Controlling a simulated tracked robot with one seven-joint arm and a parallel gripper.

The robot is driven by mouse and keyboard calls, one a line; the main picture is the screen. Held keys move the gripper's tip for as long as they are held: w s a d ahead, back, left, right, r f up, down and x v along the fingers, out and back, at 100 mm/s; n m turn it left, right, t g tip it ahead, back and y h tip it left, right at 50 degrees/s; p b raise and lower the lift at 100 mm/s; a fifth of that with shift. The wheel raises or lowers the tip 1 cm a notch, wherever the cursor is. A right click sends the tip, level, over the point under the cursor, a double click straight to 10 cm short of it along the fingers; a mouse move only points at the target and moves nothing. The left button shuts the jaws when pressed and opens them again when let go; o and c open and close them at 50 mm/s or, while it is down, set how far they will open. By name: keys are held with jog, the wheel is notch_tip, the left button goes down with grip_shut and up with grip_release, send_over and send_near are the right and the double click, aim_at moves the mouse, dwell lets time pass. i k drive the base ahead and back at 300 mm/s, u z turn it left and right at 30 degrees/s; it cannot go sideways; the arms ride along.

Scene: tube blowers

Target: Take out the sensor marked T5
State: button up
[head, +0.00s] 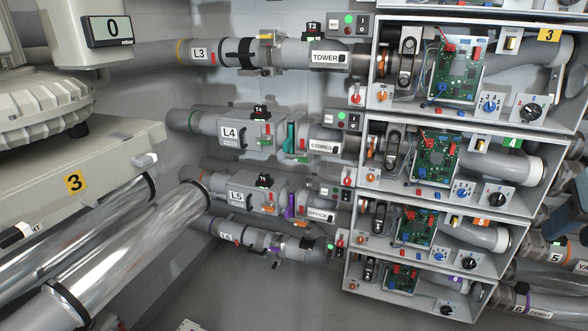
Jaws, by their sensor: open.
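The sensor on the L5 pipe is a small black block (264,181) standing on top of the grey housing of line L5 (238,197). Its white tag is too small to read surely, but looks like T5. It sits upright in its seat, left of the purple part (290,205) and the OFFICE label (318,215). Similar black sensors stand on the lines above: one (260,112) on the L4 housing, and one marked T3 (313,29) on the L3 pipe near the TOWER label. My gripper is not in view.
Open grey boxes with circuit boards and knobs (436,158) stack at the right. Pipe L4 (228,132) runs close above L5, and pipe L6 (225,235) below. Large shiny tubes (130,255) and a grey machine (70,165) fill the left.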

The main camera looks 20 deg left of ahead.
aim_at(263, 178)
jog(key=u, duration=0.2)
jog(key=i, duration=0.9)
jog(key=u, duration=0.55)
